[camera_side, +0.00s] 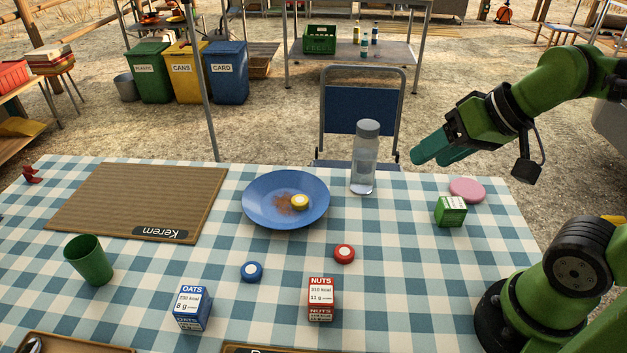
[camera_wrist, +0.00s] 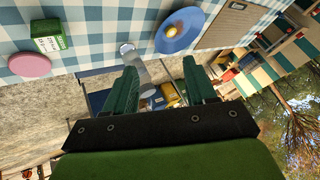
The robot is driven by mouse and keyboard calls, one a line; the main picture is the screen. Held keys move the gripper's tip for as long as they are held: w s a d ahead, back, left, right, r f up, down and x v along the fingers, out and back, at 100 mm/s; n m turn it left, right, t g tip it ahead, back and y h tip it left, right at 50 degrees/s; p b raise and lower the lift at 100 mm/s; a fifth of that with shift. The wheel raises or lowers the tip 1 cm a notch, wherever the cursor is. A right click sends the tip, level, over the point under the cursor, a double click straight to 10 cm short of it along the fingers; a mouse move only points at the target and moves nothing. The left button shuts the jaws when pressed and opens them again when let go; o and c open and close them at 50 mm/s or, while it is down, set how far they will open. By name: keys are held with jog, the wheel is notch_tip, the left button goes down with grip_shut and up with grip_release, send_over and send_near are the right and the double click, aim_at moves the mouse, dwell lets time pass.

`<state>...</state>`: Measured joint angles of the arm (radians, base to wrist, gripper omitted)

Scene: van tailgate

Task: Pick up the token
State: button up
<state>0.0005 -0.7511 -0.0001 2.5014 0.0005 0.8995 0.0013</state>
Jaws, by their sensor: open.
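Three round tokens with white centres show in the side view. A yellow token (camera_side: 299,202) lies on the blue plate (camera_side: 262,209), beside a brown smear. A blue token (camera_side: 252,271) and a red token (camera_side: 344,253) lie on the checked cloth in front of the plate. In the wrist view, the yellow token (camera_wrist: 175,30) shows on the plate (camera_wrist: 187,44); I cannot make out the other two there. My gripper (camera_side: 427,152) is open and empty, raised beyond the table's far right edge, well away from all the tokens. Its two fingers (camera_wrist: 162,78) stand apart in the wrist view.
A clear bottle (camera_side: 364,165) stands right of the plate. A green box (camera_side: 450,212) and pink disc (camera_side: 467,189) are near the right edge. An oats box (camera_side: 191,308), nuts box (camera_side: 321,299), green cup (camera_side: 89,260) and brown mat (camera_side: 130,200) share the table.

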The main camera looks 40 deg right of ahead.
jog(key=shift+o, duration=1.4)
jog(key=n+g+h, duration=0.1)
jog(key=g+h, duration=0.1)
jog(key=g, duration=0.5)
send_near(345, 252)
jog(key=f, duration=0.2)
jog(key=shift+d+f, duration=0.25)
jog(key=shift+f, duration=0.05)
jog(key=shift+w+a+f, duration=0.1)
jog(key=shift+a+f, duration=0.05)
jog(key=shift+f, duration=1.3)
jog(key=shift+a+f, duration=0.1)
jog(key=shift+f, duration=1.4)
jog(key=shift+c, duration=0.3)
